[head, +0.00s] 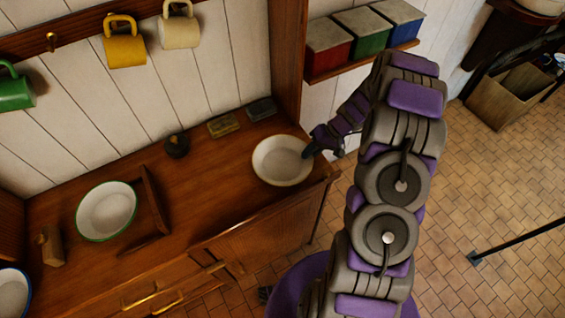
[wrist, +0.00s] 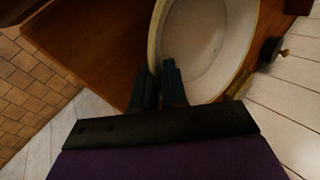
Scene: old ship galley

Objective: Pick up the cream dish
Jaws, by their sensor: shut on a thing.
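The cream dish (head: 283,160) is a round, shallow dish near the right end of the wooden counter (head: 225,185). It also fills the upper middle of the wrist view (wrist: 205,45). My gripper (head: 309,151) is at the dish's right rim in the head view. In the wrist view the two dark fingers (wrist: 160,82) are close together with the dish's rim between them, so my gripper is shut on the dish. Whether the dish touches the counter or is slightly above it cannot be told.
A green-rimmed white dish (head: 106,211) sits to the left, beside a wooden divider (head: 152,200). A dark round object (head: 176,145) and two small blocks lie along the wall. Mugs (head: 124,48) hang above. Coloured tins (head: 362,32) stand on a shelf. The tiled floor at right is mostly clear.

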